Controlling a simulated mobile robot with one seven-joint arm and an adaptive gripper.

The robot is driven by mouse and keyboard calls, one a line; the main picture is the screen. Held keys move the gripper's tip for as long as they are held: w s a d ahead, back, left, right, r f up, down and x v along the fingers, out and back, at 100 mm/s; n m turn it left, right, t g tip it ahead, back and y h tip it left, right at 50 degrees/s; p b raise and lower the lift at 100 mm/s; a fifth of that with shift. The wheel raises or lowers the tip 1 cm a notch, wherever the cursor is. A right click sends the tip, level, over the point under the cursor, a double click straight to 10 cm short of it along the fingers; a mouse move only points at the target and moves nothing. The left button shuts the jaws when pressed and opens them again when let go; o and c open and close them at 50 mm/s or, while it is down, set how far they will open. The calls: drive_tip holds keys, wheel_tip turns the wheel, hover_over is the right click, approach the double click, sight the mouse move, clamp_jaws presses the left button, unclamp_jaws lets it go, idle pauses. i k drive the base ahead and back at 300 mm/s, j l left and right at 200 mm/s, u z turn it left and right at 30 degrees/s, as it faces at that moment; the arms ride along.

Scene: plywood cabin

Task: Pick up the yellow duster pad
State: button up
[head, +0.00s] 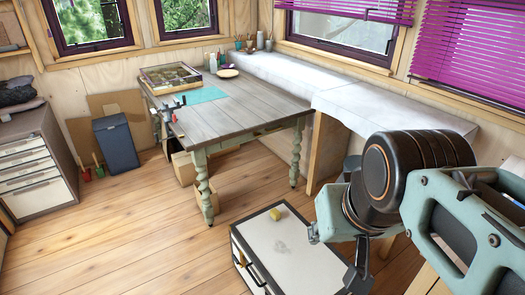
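The yellow duster pad (275,214) is a small yellow block. It lies on the white top of a low cabinet (300,237), near its far edge. My arm comes in from the right, and its dark end, my gripper (357,268), hangs over the right side of the cabinet. My gripper is to the right of the pad and nearer the camera, apart from it. The fingers are small and partly hidden by my arm, so their opening is unclear. Nothing is seen held in them.
A grey smudge (280,247) marks the cabinet top. A wooden table (240,108) with turned green legs stands behind, bearing a framed tray (170,77) and teal mat (202,95). A white-covered bench (390,110) runs along the right wall. Plank floor (130,225) is clear at left.

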sight(275, 214)
drive_tip(key=k, duration=0.85)
drive_tip(key=i+j+u, duration=0.65)
drive_tip(key=i+u, duration=0.65)
drive_tip(key=i+j, duration=0.1)
drive_tip(key=i, duration=0.45)
drive_tip(key=i+j, duration=0.15)
drive_tip(key=i, duration=0.4)
drive_tip(key=i+z, duration=0.45)
drive_tip(key=z, duration=0.25)
drive_tip(key=i+j+z, duration=0.15)
drive_tip(key=z, duration=0.2)
drive_tip(key=i+z, duration=0.15)
drive_tip(key=z, duration=0.2)
drive_tip(key=i+j+z, duration=0.15)
drive_tip(key=z, duration=0.25)
drive_tip(key=i+j+z, duration=0.1)
drive_tip(key=z, duration=0.25)
drive_tip(key=i, duration=0.05)
